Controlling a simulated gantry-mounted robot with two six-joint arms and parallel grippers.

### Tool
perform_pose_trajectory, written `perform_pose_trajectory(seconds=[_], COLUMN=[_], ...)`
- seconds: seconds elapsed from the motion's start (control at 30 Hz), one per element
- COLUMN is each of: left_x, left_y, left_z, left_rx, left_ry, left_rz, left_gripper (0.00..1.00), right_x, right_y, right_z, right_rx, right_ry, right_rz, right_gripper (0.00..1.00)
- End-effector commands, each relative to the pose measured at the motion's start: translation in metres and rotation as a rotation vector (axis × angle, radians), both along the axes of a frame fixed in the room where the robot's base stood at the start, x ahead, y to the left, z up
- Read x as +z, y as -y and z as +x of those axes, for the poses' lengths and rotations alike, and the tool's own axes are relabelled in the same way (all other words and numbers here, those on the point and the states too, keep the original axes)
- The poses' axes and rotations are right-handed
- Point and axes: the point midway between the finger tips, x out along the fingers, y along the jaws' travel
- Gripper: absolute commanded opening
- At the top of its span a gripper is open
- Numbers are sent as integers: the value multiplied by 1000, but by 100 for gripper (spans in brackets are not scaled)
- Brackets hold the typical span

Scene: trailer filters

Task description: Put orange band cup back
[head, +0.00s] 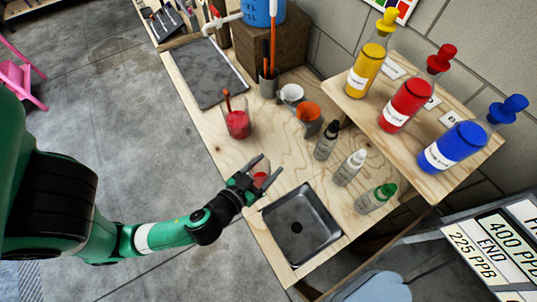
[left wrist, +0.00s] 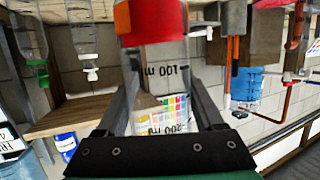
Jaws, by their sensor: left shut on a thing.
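My left gripper (head: 262,171) is shut on a clear cup (head: 261,181) above the bench, left of the sink. In the left wrist view the cup (left wrist: 150,55) sits between my two fingers, with printed ml marks and a red-orange part at the picture's top. I cannot tell whether that part is a band or contents. The wrist picture appears upside down. A cup with an orange upper part (head: 308,111) stands farther back on the bench, beside a white cup (head: 291,94). My right gripper is not in view.
A red beaker with a stick (head: 238,123) stands behind my gripper. Dropper bottles (head: 326,141) stand right of it, near the metal sink (head: 301,226). A raised shelf (head: 405,85) holds yellow, red and blue bottles.

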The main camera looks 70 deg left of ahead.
Motion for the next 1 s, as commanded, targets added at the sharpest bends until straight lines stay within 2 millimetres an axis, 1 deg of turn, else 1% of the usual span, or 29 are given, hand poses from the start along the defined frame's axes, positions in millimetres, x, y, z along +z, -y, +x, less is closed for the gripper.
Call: perform_pose_trajectory(seconds=[0.03,0.07,0.1,0.13,0.27,0.37,0.4,0.43,0.5,0.6,0.7,0.9,0.97,1.0], left_x=[-15,-18,-11,-10,-21,-30,-34,-45,-61,-77,-87,-92,-99,-109], left_y=[-9,-13,-20,-25,-48,-69,-78,-82,-92,-104,-110,-114,-119,-117], left_z=[3,5,8,10,22,32,36,39,44,50,54,57,58,58], left_rx=[11,12,11,10,9,10,12,8,7,5,1,-1,3,0], left_ry=[9,13,9,4,5,8,11,8,8,9,8,7,8,5], left_rz=[-1,0,3,3,3,2,4,3,2,3,4,4,3,3], left_gripper=[0,0,0,0,0,0,0,0,0,0,0,0,0,0], right_x=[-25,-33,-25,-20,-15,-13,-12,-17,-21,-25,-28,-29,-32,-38], right_y=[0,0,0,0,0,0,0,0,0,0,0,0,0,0], right_z=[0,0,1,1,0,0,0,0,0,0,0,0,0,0], right_rx=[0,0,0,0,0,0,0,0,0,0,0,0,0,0], right_ry=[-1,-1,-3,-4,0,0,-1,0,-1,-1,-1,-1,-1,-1], right_rz=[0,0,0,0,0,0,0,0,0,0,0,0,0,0], right_gripper=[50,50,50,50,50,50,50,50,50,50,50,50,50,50])
